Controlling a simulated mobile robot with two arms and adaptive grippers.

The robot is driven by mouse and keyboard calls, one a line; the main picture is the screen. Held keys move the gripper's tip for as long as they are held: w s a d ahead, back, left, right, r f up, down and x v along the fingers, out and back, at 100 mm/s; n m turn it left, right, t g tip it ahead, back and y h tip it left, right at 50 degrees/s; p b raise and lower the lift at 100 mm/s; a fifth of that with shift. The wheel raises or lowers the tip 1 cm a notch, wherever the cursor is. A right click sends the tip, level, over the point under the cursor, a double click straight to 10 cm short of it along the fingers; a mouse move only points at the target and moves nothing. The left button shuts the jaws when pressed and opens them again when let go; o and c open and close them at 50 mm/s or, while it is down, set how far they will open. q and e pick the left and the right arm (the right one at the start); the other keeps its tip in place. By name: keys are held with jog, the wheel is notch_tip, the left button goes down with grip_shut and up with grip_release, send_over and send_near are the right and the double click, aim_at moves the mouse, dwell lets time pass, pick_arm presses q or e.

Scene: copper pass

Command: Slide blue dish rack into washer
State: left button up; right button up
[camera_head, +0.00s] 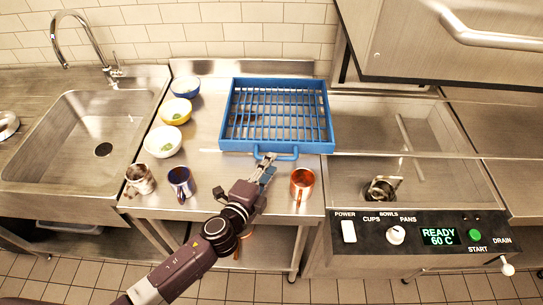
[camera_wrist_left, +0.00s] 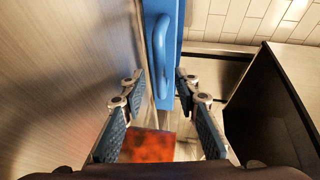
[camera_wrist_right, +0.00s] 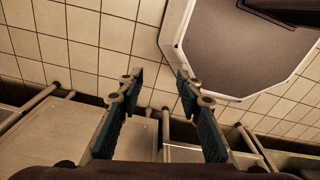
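The blue dish rack (camera_head: 323,115) is empty and lies flat on the steel counter, left of the washer (camera_head: 400,165). Its handle (camera_head: 287,155) faces the front. The washer's hood (camera_head: 440,40) is raised, and a metal mug (camera_head: 382,188) sits in its basin. My left gripper (camera_head: 267,165) is at the rack's front edge by the handle. In the left wrist view, my left gripper (camera_wrist_left: 158,82) is open, with the handle (camera_wrist_left: 159,45) ahead between the fingertips; contact cannot be told. My right gripper (camera_wrist_right: 159,76) is open and empty above the floor, outside the head view.
A blue bowl (camera_head: 185,87), a yellow bowl (camera_head: 175,111) and a white bowl (camera_head: 162,141) stand left of the rack. A steel mug (camera_head: 140,178), a blue mug (camera_head: 181,184) and a copper mug (camera_head: 302,183) stand along the front. The control panel (camera_head: 425,238) reads READY 60 C.

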aim_at(291, 160)
pick_arm(q)
jog(key=shift+x, duration=2.2)
grip_shut()
jog(key=shift+d+b, duration=0.35)
jog(key=shift+d, duration=2.05)
